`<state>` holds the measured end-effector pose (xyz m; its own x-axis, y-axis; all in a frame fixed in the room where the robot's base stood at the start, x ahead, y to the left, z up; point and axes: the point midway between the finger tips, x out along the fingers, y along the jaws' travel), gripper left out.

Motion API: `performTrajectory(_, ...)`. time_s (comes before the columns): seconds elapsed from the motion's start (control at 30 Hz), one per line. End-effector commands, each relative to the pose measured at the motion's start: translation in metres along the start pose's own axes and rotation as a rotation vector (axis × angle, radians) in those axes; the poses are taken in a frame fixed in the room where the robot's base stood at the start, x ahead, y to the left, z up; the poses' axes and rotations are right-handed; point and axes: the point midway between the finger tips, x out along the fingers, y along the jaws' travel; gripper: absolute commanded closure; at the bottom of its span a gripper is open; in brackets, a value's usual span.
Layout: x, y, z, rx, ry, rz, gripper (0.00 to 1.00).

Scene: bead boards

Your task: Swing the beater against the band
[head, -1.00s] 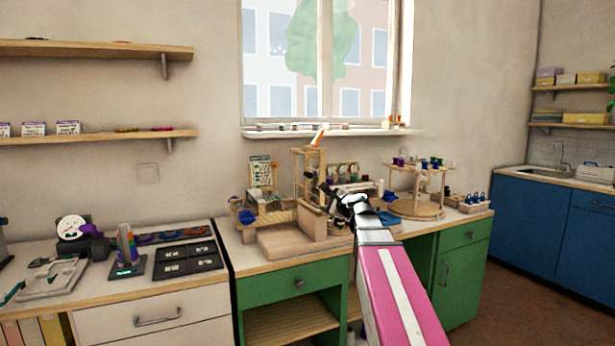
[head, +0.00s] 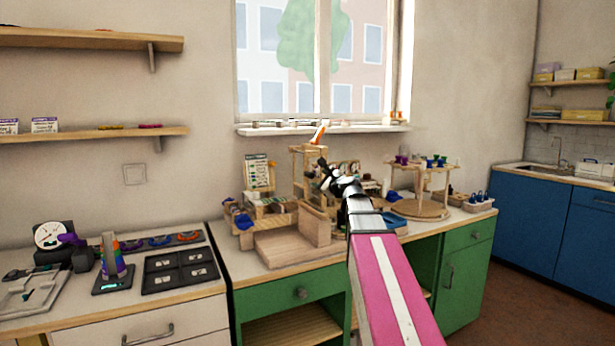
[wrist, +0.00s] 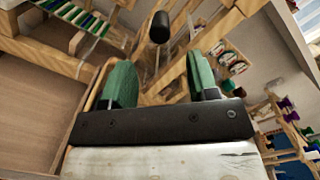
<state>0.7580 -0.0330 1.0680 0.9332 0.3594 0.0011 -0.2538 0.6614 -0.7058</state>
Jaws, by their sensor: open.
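A wooden loom-like frame (head: 296,160) stands on the green-fronted counter, partly hidden behind my arm. In the wrist view its light wooden bars (wrist: 165,82) cross close in front of my gripper. A dark cylindrical knob (wrist: 159,27) shows ahead, roughly in line with the gap between my fingers and apart from them; it may be the beater's handle. A striped green and white band (wrist: 88,19) lies at the upper left. My gripper (wrist: 160,82) has green finger pads set apart with nothing held between them. In the head view my gripper (head: 327,174) is at the frame's right side.
A pale wooden block and board (head: 285,243) sit at the counter front. A round wooden stand with spools (head: 420,208) is to the right. A black tray (head: 180,268) and a dial device (head: 52,238) are to the left.

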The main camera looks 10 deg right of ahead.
Motion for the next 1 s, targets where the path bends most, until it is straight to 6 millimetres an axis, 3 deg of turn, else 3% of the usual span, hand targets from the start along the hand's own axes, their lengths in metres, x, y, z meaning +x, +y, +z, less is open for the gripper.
performTrajectory(0.53,0.089,-0.001,-0.001,-0.001,0.000,0.002,0.46)
performTrajectory(0.7,0.100,0.000,0.000,-0.001,0.000,0.001,0.46)
performTrajectory(0.93,0.099,0.001,0.000,-0.001,0.000,0.001,0.46)
performTrajectory(0.97,0.099,0.001,0.000,-0.001,0.000,0.001,0.49)
performTrajectory(1.0,0.099,0.001,0.000,-0.001,0.000,0.001,0.62)
